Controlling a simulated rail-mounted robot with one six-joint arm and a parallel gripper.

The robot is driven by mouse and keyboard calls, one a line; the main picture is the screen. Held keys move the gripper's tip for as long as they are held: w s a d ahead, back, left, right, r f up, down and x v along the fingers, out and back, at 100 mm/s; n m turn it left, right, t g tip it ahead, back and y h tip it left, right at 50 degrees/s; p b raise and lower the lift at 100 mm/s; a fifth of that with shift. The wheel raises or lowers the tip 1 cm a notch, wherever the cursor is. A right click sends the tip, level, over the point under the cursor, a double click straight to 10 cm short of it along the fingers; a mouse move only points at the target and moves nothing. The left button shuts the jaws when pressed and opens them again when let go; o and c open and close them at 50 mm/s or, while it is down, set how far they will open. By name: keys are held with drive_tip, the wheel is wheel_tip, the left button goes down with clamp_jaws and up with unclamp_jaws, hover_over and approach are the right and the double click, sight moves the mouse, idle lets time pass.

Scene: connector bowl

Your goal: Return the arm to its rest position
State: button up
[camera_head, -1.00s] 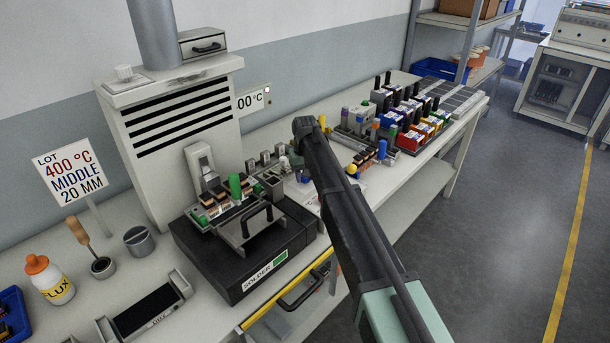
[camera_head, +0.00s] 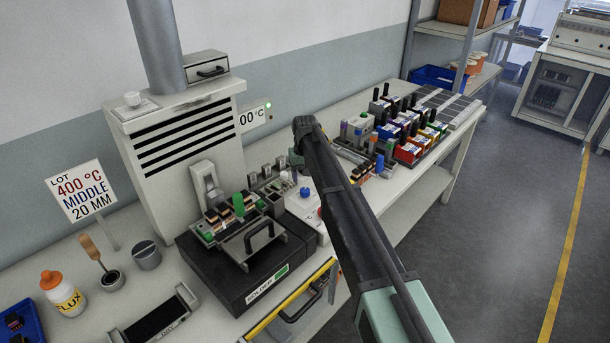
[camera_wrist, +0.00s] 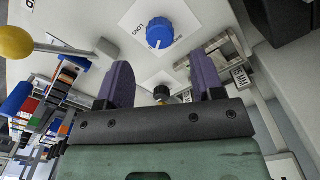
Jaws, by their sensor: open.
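My gripper (camera_wrist: 163,85) shows in the wrist view with its two purple fingers apart and nothing between them.
A solder unit (camera_head: 245,270) with a handled carrier stands left of my arm. Racks of coloured blocks (camera_head: 410,135) fill the bench's far right. A sign (camera_head: 80,192), flux bottle (camera_head: 62,293) and dark tray (camera_head: 155,315) are at left. The floor (camera_head: 500,220) at right is clear.

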wheel_tip(320, 180, up, 4)
drive_tip(key=shift+r+p, duration=0.25)
drive_tip(key=shift+p, duration=0.95)
drive_tip(key=shift+f, duration=0.1)
drive_tip(key=s+d+m, duration=0.1)
drive_tip(key=s+d, duration=0.7)
drive_tip(key=s, duration=0.4)
drive_tip(key=s+d+m, duration=0.1)
drive_tip(key=s+d, duration=0.6)
drive_tip(key=s, duration=0.5)
drive_tip(key=s+d+m, duration=0.1)
drive_tip(key=s+d, duration=0.7)
drive_tip(key=s, duration=0.4)
drive_tip(key=shift+d+m, duration=0.3)
drive_tip(key=shift+w, duration=0.1)
drive_tip(key=shift+c, duration=0.2)
